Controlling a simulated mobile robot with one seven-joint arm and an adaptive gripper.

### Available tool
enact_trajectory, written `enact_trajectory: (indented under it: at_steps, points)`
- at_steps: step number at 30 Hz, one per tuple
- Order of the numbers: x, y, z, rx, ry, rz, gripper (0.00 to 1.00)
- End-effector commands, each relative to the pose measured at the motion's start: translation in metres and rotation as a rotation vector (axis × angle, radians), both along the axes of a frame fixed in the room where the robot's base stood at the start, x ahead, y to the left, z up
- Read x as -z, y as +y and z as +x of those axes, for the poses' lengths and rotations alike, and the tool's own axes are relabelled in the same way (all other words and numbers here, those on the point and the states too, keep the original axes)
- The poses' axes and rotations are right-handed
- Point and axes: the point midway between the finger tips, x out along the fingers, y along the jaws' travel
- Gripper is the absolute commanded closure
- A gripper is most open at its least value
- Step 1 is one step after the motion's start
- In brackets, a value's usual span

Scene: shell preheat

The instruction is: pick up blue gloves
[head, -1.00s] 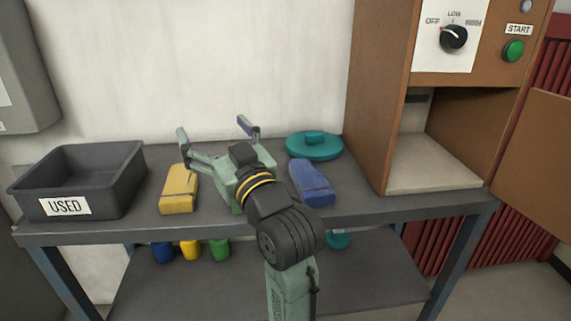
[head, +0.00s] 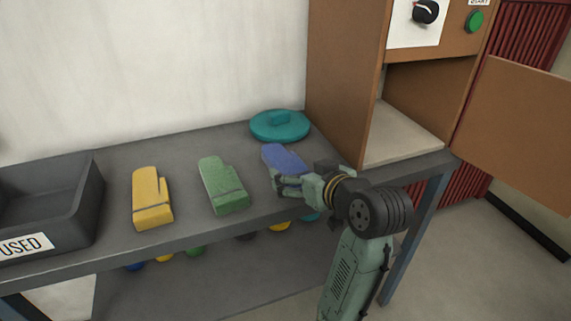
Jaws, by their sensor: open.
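The blue gloves (head: 282,157) lie on the grey bench, right of the green gloves and in front of the teal lid. My gripper (head: 277,186) is at their near end, over the bench's front part. It is open, and its fingers point left. The gripper and wrist hide the near part of the blue gloves. I cannot tell whether the fingers touch them.
Green gloves (head: 223,185) and yellow gloves (head: 152,198) lie to the left. A dark bin marked USED (head: 72,208) stands at far left. A teal lid (head: 279,125) lies behind. A brown cabinet (head: 341,84) with an open door (head: 518,128) stands right.

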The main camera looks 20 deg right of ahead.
Motion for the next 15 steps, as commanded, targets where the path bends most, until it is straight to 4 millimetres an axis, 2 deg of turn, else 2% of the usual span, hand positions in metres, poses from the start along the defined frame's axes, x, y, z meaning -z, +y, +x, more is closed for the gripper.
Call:
enact_trajectory:
  at_steps: [5, 12, 15]
  points:
    - [0.003, 0.001, 0.014, -0.001, 0.001, 0.002, 0.17]
    - [0.014, 0.004, 0.047, -0.001, 0.0, 0.002, 0.17]
    - [0.017, 0.004, 0.053, 0.001, -0.001, 0.0, 0.17]
